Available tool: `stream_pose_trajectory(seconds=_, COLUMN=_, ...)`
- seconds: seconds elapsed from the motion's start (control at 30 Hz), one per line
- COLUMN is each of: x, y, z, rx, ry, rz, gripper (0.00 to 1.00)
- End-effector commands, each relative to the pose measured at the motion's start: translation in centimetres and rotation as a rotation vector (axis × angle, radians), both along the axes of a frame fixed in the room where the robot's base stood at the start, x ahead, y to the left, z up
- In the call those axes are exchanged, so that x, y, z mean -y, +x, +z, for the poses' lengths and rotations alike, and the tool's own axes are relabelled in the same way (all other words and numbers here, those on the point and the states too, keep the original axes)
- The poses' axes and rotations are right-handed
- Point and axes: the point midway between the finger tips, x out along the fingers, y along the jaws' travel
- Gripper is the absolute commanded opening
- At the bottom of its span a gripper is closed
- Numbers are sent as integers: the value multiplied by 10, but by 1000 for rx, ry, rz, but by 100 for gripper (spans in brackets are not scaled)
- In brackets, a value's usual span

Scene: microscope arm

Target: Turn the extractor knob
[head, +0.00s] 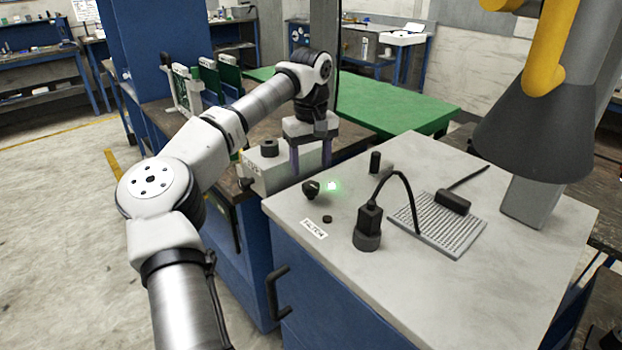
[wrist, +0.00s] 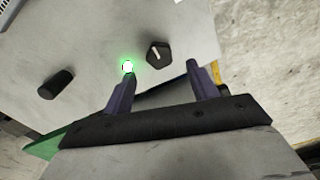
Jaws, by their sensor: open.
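A black knob (head: 311,188) with a white pointer line sits on the pale bench top near its left edge, beside a lit green lamp (head: 332,185); I take it as the extractor knob. In the wrist view the knob (wrist: 157,51) lies just beyond the gap between my fingers, with the green lamp (wrist: 127,67) by the left fingertip. My gripper (head: 310,168) points down, open and empty, behind the knob and apart from it. Its two purple fingers (wrist: 161,72) show in the wrist view, with nothing between them.
A black plug-like fitting with a cable (head: 368,225), a short dark cylinder (head: 375,162) and a grey vent grille (head: 440,224) are on the bench top. A dark hood (head: 532,125) hangs at the right. A grey box (head: 270,172) stands left of my gripper.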

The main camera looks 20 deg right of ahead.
Motion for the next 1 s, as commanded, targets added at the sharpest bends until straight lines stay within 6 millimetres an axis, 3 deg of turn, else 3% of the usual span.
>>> stream_pose_trajectory(seconds=0.1, x=0, y=0, z=-22, rx=-3, ry=-1, rz=-2, gripper=59)
stream_pose_trajectory(seconds=0.3, x=1, y=0, z=-47, rx=-2, ry=-2, rz=-1, gripper=59)
stream_pose_trajectory(seconds=0.7, x=1, y=0, z=-55, rx=0, ry=-2, rz=0, gripper=59)
stream_pose_trajectory(seconds=1.0, x=1, y=0, z=-55, rx=0, ry=-2, rz=0, gripper=19)
